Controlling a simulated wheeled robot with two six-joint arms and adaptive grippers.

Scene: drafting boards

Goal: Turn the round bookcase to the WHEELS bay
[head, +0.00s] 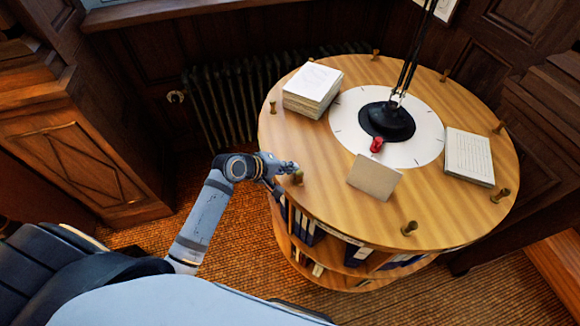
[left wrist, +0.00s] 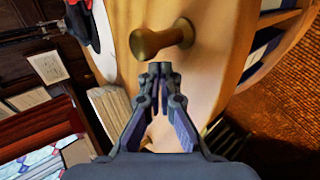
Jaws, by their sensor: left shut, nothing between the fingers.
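The round bookcase (head: 330,150) has a wooden top with several brass knobs around its edge and shelves of books below. A white disc (head: 425,152) with tick marks lies in the middle, with a red pointer (head: 376,145) on it. I cannot read any bay label, so I cannot tell where WHEELS is. My left gripper (head: 285,168) is shut and empty at the left edge, beside a brass knob (head: 298,177). In the left wrist view, the shut fingertips (left wrist: 160,70) point at the knob (left wrist: 162,39), just short of it. My right gripper is not in view.
A black lamp (head: 388,121) stands on the disc. A paper stack (head: 312,88), a tan card (head: 374,176) and a notepad (head: 469,157) sit on the top. A radiator (head: 225,105) is behind, and a wooden cabinet (head: 70,150) stands left. Carpet is open between.

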